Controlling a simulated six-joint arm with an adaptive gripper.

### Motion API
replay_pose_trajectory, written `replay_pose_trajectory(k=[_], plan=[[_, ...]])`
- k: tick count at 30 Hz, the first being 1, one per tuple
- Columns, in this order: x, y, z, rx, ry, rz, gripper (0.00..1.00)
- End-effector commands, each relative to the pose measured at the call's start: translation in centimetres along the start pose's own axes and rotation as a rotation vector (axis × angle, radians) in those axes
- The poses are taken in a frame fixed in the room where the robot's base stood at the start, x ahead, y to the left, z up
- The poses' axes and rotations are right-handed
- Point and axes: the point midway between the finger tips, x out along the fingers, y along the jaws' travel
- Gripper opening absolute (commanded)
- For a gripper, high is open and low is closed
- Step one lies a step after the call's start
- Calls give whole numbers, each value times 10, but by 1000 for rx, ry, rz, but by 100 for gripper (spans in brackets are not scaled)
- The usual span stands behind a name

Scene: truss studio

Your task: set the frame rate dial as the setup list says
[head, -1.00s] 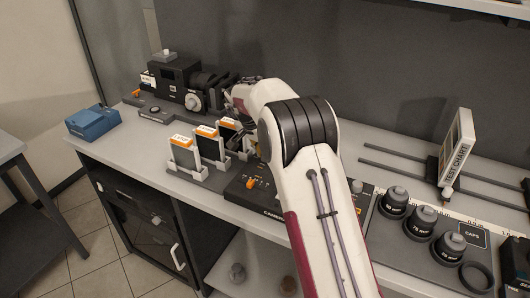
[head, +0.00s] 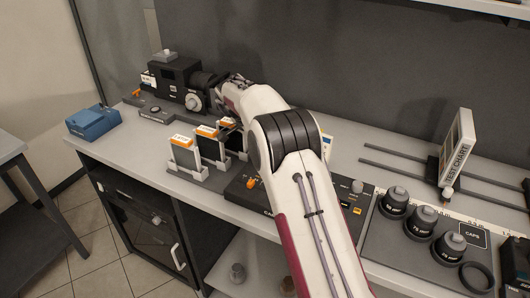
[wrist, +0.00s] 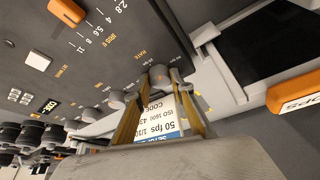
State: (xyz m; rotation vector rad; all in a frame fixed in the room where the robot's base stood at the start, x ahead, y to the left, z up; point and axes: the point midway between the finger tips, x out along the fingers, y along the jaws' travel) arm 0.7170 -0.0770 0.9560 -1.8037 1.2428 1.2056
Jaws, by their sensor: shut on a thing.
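In the wrist view the fingers of my gripper (wrist: 159,80) are closed around a small grey knob, the frame rate dial (wrist: 158,74), beside the RATE label on the dark camera panel (wrist: 100,60). The dial's pointer is too small to read. The setup list (wrist: 172,122) shows between the fingers, upside down, partly covered; it reads 50 fps, 1/100 and ISO 1600. In the head view my arm hides the gripper and the dial. The list's edge (head: 327,145) seems to show right of my arm, and the panel (head: 236,192) in front of it.
An orange lever (wrist: 67,12) and other knobs (wrist: 117,98) sit on the panel. Upright cards in stands (head: 185,152) are left of it, a camera (head: 180,80) behind them. Lens caps (head: 420,220) and a test chart (head: 458,150) stand right.

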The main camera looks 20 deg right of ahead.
Motion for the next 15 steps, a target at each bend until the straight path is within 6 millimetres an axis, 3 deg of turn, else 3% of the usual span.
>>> replay_pose_trajectory(k=[15], plan=[[0,-2,-1,238,1,97,1]])
